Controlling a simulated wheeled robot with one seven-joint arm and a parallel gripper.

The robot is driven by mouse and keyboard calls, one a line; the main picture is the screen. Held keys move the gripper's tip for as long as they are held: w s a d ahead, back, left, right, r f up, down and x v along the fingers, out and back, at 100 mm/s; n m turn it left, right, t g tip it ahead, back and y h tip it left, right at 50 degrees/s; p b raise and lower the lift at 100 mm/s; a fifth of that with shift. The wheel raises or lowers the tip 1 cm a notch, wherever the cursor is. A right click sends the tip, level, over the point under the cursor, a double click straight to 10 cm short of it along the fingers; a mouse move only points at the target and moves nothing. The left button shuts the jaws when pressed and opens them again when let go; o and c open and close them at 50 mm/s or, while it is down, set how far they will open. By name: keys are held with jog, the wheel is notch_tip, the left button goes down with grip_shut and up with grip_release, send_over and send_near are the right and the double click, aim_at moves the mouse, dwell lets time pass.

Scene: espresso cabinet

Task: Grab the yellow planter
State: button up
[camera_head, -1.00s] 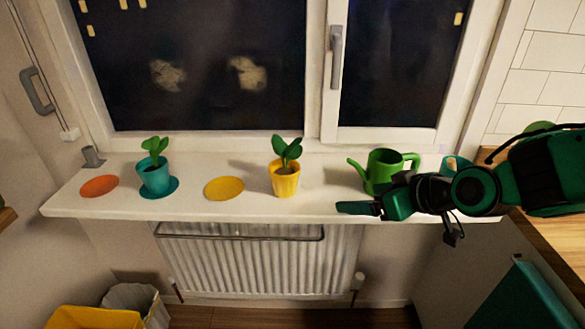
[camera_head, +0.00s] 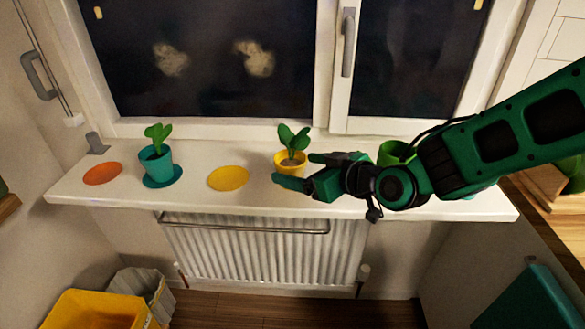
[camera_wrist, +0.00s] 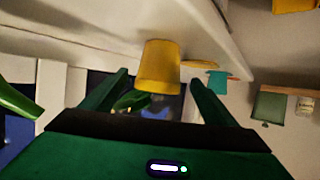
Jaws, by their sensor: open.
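The yellow planter (camera_head: 289,160) holds a green leafy plant and stands upright on the windowsill, right of the yellow disc (camera_head: 228,178). My gripper (camera_head: 291,170) is open, with its fingertips at the planter's right and near side; the near finger hides its lower part. In the wrist view the yellow planter (camera_wrist: 159,66) appears upside down beyond and between the open fingers of my gripper (camera_wrist: 158,78). I cannot tell whether either finger touches it.
A teal pot (camera_head: 156,162) with a plant stands on a teal saucer (camera_head: 163,177) at the left, near an orange disc (camera_head: 102,174). A green watering can (camera_head: 395,152) is partly hidden behind my arm. The window handle (camera_head: 348,42) is above.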

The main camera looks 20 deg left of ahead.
aim_at(290, 164)
jog(key=shift+x, duration=2.35)
jog(key=shift+w+r, duration=0.2)
jog(key=c, duration=1.4)
jog(key=shift+c, duration=0.2)
